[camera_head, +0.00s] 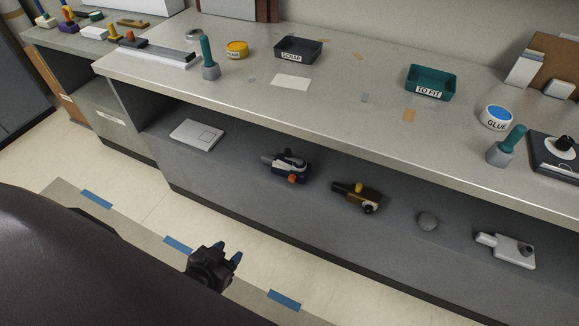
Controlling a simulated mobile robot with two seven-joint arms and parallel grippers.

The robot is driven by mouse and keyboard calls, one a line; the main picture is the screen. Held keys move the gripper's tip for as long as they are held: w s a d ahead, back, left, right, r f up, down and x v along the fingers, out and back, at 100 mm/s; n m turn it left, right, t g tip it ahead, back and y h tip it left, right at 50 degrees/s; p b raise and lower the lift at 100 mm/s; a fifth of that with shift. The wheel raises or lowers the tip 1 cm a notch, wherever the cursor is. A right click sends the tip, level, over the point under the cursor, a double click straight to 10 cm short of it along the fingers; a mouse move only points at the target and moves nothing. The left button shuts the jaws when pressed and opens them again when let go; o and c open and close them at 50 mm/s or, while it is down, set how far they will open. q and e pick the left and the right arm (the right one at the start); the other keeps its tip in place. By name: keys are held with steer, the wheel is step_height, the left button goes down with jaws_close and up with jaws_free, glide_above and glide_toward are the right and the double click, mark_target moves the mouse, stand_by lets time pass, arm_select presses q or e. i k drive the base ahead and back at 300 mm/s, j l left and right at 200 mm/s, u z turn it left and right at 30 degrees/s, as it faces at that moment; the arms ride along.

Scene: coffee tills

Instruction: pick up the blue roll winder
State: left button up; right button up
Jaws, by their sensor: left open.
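A dark blue device with a pale top part and an orange knob, which looks like the blue roll winder (288,168), lies on the lower shelf (225,165) under the counter. My left gripper (228,252) is open and empty, low in front of the counter and over the floor. It is well apart from the winder, nearer to me and to its left in the picture. My right gripper is out of view.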

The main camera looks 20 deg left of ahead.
mark_target(280, 165)
steer(key=k+j, duration=0.1)
steer(key=j, duration=2.9)
steer(key=i+z, duration=0.05)
steer(key=i, duration=0.05)
